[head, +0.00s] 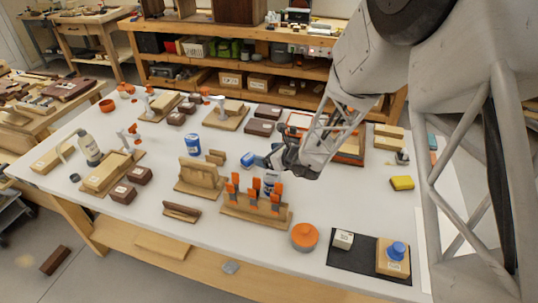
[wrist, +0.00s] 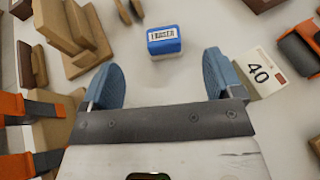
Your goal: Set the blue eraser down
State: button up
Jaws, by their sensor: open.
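The blue eraser (wrist: 164,41) is a small blue block with a white labelled top. In the wrist view it lies just beyond my fingertips, centred between them and apart from both. In the head view the eraser (head: 248,160) rests on the white table, just left of my gripper (head: 272,160). My gripper is open and empty; its two blue-grey fingers are spread wide in the wrist view (wrist: 161,76). The finger tips are partly hard to make out in the head view.
A wooden rack with orange-handled tools (head: 255,208) stands close in front of my gripper. Wooden blocks (head: 200,178) stand to the left. A card marked 40 (wrist: 258,73) lies beside my right finger. A blue-and-white can (head: 193,145) stands further left. Some bare table surrounds the eraser.

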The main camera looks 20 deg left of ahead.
jog(key=shift+r, duration=0.1)
dwell(0.3)
jog(key=s+d+r+n+g+h, duration=0.1)
jog(key=s+d+r+n+g, duration=0.1)
jog(key=s+d+r+n, duration=0.45)
jog(key=s+d+r+n+g+h, duration=0.1)
jog(key=s+d+r+n+g, duration=0.1)
jog(key=s+d+r+n, duration=0.45)
jog(key=s+d+r+n+h, duration=0.3)
jog(key=s+d+r, duration=0.1)
jog(key=s+d, duration=0.3)
jog(key=s+d+r+n+t+h, duration=0.1)
jog(key=s+d+r+n+h, duration=0.2)
jog(key=s+d, duration=0.5)
jog(key=s+d+r+n+h, duration=0.3)
jog(key=s+d, duration=0.5)
jog(key=d, duration=0.5)
jog(key=shift+d+r+t+h, duration=0.3)
jog(key=shift+d+r+h, duration=0.05)
jog(key=shift+r+h, duration=0.5)
